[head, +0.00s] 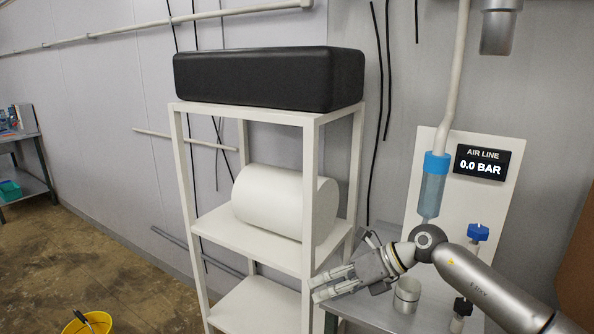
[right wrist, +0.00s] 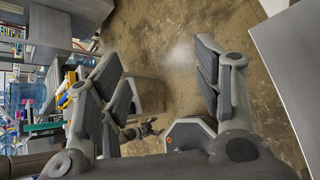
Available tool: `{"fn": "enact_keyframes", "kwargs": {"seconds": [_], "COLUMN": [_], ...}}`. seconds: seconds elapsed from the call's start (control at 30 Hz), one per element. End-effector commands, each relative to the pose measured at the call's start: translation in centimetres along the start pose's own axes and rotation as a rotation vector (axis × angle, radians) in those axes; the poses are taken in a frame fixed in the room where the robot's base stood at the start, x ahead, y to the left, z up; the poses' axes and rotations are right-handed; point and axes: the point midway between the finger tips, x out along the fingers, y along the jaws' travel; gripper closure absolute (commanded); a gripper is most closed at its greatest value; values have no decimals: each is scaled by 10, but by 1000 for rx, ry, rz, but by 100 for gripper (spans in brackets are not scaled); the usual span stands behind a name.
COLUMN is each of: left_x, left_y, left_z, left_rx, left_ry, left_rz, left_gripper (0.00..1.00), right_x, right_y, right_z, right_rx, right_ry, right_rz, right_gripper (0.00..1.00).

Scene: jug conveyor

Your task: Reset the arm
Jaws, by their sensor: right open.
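My right arm reaches in from the lower right of the head view, with its silver forearm slanting up to a dark round joint. My right gripper (head: 317,286) points left in front of the white shelf's right post. It is open, with nothing between its fingers. My left gripper does not show in the head view.
A white shelf (head: 312,180) holds a black case (head: 268,79) on top and a white cylinder (head: 275,202) below. A metal cup (head: 407,294) stands close by the right gripper. An air-line panel (head: 481,160) reads 0.0 BAR. A yellow bucket (head: 88,324) sits lower left.

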Motion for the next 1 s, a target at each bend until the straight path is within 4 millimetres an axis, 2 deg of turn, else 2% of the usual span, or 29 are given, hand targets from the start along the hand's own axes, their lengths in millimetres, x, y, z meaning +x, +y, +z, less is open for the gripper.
{"fn": "enact_keyframes", "kwargs": {"seconds": [0.03,0.1,0.17,0.3,0.4,0.53,0.67,0.77,0.87,0.97,1.0], "left_x": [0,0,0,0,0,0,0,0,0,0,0], "left_y": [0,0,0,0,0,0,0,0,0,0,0], "left_z": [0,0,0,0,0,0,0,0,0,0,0], "left_rx": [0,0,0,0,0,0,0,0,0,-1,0], "left_ry": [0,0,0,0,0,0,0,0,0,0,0], "left_rz": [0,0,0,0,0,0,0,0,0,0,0], "left_gripper": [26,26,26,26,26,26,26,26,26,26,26], "right_x": [19,34,40,36,23,0,-20,-30,-35,-35,-34], "right_y": [23,52,74,107,112,97,62,30,-2,-26,-33], "right_z": [2,11,19,37,44,42,20,-12,-57,-114,-140], "right_rx": [32,92,159,368,554,834,1149,1408,1675,1947,2055], "right_ry": [-76,-197,-300,-541,-708,-912,-1096,-1221,-1327,-1411,-1437], "right_rz": [88,200,290,472,572,660,695,680,629,539,495], "right_gripper": [40,40,40,40,40,40,40,40,40,40,40]}}
